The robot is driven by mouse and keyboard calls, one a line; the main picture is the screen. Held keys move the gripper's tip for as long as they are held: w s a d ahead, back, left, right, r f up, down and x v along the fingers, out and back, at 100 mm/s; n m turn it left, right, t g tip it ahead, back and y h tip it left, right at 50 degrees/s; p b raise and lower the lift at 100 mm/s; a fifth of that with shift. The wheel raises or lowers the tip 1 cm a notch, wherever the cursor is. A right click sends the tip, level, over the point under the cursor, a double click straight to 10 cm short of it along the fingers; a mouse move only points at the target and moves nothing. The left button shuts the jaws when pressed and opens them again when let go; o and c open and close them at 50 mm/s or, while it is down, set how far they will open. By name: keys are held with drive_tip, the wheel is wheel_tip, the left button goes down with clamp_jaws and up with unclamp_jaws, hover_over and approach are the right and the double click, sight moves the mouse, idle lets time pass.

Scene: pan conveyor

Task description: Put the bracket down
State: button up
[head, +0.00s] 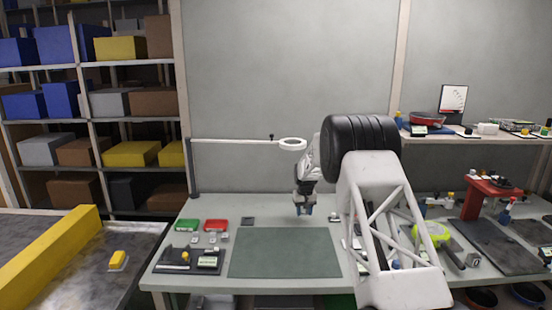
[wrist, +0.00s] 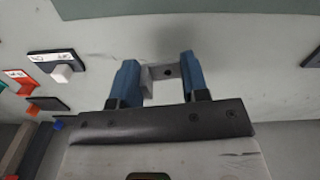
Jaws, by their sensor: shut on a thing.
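My gripper (head: 305,211) is over the workbench (head: 215,240), near the back edge of the green mat (head: 285,252). In the wrist view its two blue fingers (wrist: 161,85) are shut on a small grey metal bracket (wrist: 168,72), which shows a dark round hole. The bench surface shows behind the bracket; I cannot tell how far the bracket is above it. In the head view the bracket is too small and too covered to make out. The mat's edge shows at the top of the wrist view (wrist: 190,8).
A green bin (head: 187,225), a red bin (head: 217,224) and a black tray (head: 192,261) stand left of the mat. A yellow-green tool (head: 432,234) and a red stand (head: 490,188) are at right. The mat is clear. My arm hides part of the bench.

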drive_tip(key=shift+m, duration=0.8)
drive_tip(key=d, duration=0.5)
drive_tip(key=shift+w+d+f, duration=0.35)
drive_tip(key=shift+d, duration=0.05)
drive_tip(key=shift+s+a+r, duration=0.2)
drive_tip(key=shift+s+a, duration=0.3)
drive_tip(key=shift+s, duration=0.2)
drive_tip(key=s+a, duration=0.2)
drive_tip(key=s, duration=0.2)
drive_tip(key=s+a+r, duration=0.1)
drive_tip(key=s+a, duration=0.1)
drive_tip(key=s, duration=0.3)
drive_tip(key=s+a, duration=0.2)
drive_tip(key=s, duration=0.2)
drive_tip(key=shift+s+a+r, duration=0.2)
drive_tip(key=shift+s+r, duration=0.05)
drive_tip(key=shift+r, duration=0.1)
drive_tip(key=s+a, duration=0.1)
drive_tip(key=s, duration=0.6)
drive_tip(key=s+a, duration=0.2)
drive_tip(key=s, duration=0.4)
drive_tip(key=s+a, duration=0.2)
drive_tip(key=s, duration=0.5)
drive_tip(key=shift+s, duration=0.35)
drive_tip(key=shift+w, duration=0.15)
